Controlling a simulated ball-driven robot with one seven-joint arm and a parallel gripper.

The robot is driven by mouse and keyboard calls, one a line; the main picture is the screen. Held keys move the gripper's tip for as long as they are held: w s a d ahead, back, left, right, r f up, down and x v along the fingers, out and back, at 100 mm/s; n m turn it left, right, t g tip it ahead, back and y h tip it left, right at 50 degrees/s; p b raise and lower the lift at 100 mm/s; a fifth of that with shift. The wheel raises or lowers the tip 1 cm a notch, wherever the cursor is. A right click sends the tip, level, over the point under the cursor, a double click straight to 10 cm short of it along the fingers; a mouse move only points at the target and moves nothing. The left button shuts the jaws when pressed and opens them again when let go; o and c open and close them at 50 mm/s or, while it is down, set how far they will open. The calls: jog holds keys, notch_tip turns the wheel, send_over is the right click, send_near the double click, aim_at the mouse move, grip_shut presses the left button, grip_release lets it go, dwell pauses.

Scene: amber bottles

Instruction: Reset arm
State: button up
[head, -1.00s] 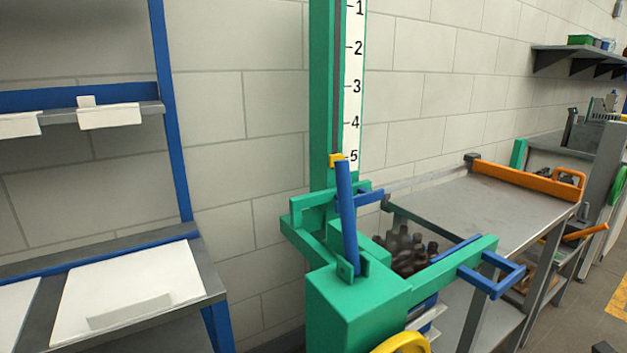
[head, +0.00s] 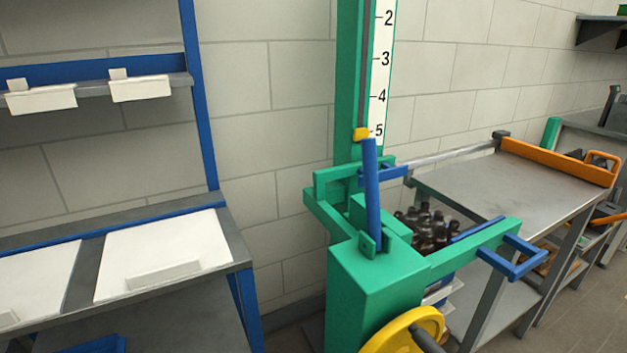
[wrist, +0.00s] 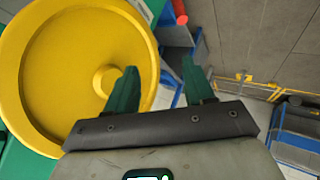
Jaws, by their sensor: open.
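My gripper (wrist: 157,88) shows in the wrist view with its two green fingers apart and nothing between them. A big yellow wheel (wrist: 60,60) fills the left of that view, and the left finger overlaps its edge in the picture. I cannot tell whether they touch. In the head view the yellow wheel (head: 395,335) is at the bottom, on the front of a green machine (head: 375,290). My gripper does not show in the head view. Dark amber bottles (head: 428,228) stand clustered behind the machine's green arm, partly hidden.
A grey table (head: 490,190) with an orange bar (head: 555,162) stands at the right. A blue-framed bench (head: 75,240) with white boards (head: 160,252) is at the left. A numbered scale (head: 380,80) runs up the green post. Bare wall lies between bench and machine.

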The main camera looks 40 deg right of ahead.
jog(key=a+f+m+g+h+p, duration=0.2)
jog(key=a+f+m+g, duration=0.3)
jog(key=a+m, duration=0.6)
jog(key=shift+s+f+m+g+h+p, duration=0.4)
jog(key=shift+m+g+h, duration=0.45)
jog(key=shift+g, duration=0.35)
